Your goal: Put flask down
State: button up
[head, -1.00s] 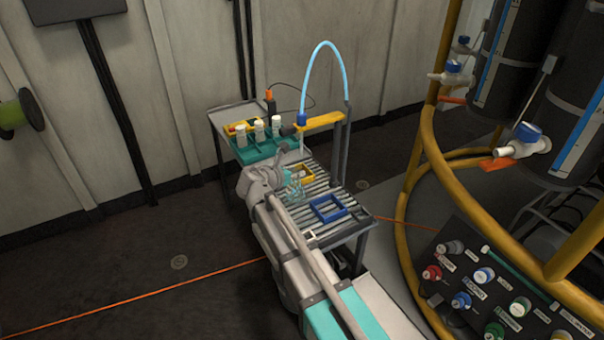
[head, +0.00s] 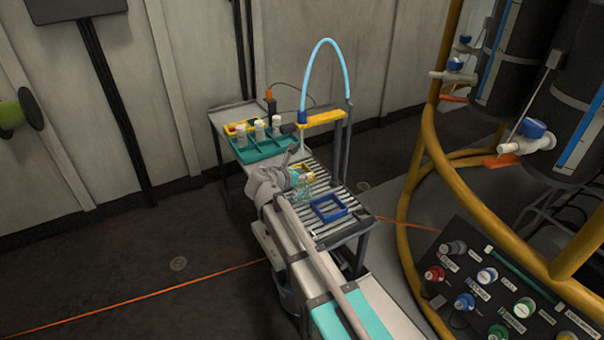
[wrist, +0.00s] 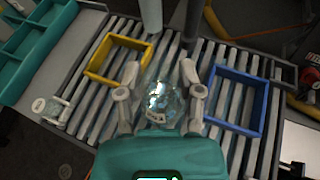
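The clear glass flask (wrist: 163,100) sits between the two fingers of my gripper (wrist: 160,76), which look shut on its sides. In the head view the flask (head: 303,184) shows pale blue beside my wrist, over the grey roller rack (head: 316,181). It is between a yellow square frame (wrist: 101,72) on the left and a blue square frame (wrist: 257,101) on the right, outside both. I cannot tell whether its base touches the rollers. My arm hides part of the rack in the head view.
A teal tray (head: 254,155) with several white-capped bottles stands at the back left. A blue hose (head: 338,62) arches over the rack from a yellow arm (head: 324,119). Yellow tubing (head: 430,150) rises at the right.

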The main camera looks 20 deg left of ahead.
jog(key=shift+o, duration=1)
jog(key=shift+r, duration=0.15)
jog(key=shift+r, duration=0.1)
jog(key=p+v, duration=0.5)
jog(key=v, duration=0.7)
dwell(0.5)
dwell(1.8)
